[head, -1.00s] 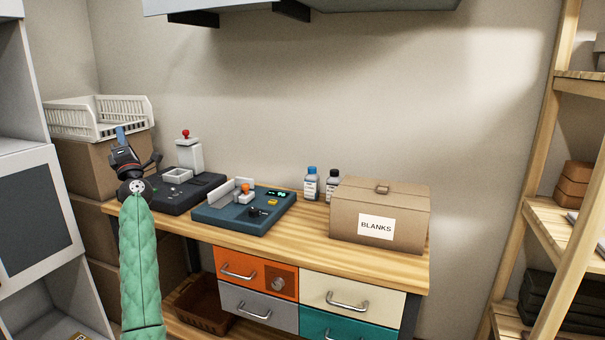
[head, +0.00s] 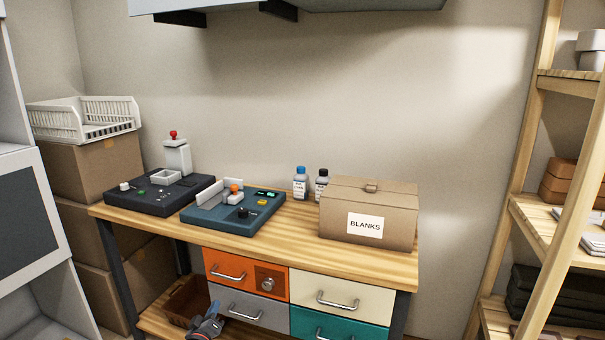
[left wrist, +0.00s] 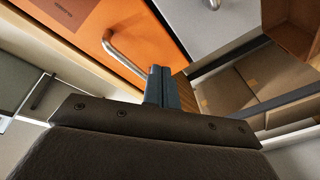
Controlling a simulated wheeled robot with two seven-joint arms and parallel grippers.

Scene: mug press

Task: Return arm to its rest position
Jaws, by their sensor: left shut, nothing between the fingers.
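My left gripper (head: 211,316) is low at the bottom of the head view, in front of the bench's lower shelf and the grey drawer. In the left wrist view its two fingers (left wrist: 160,88) are together with nothing between them. The orange drawer (left wrist: 115,30) and its metal handle (left wrist: 122,55) show just beyond the fingers in that view. My right gripper is in neither view.
The wooden bench (head: 290,236) carries a black press unit (head: 150,200), a blue control unit (head: 232,216), two bottles and a BLANKS box (head: 340,213). Below are drawers and a brown basket (head: 188,298). A wooden rack (head: 560,220) stands at right, stacked cartons (head: 90,165) at left.

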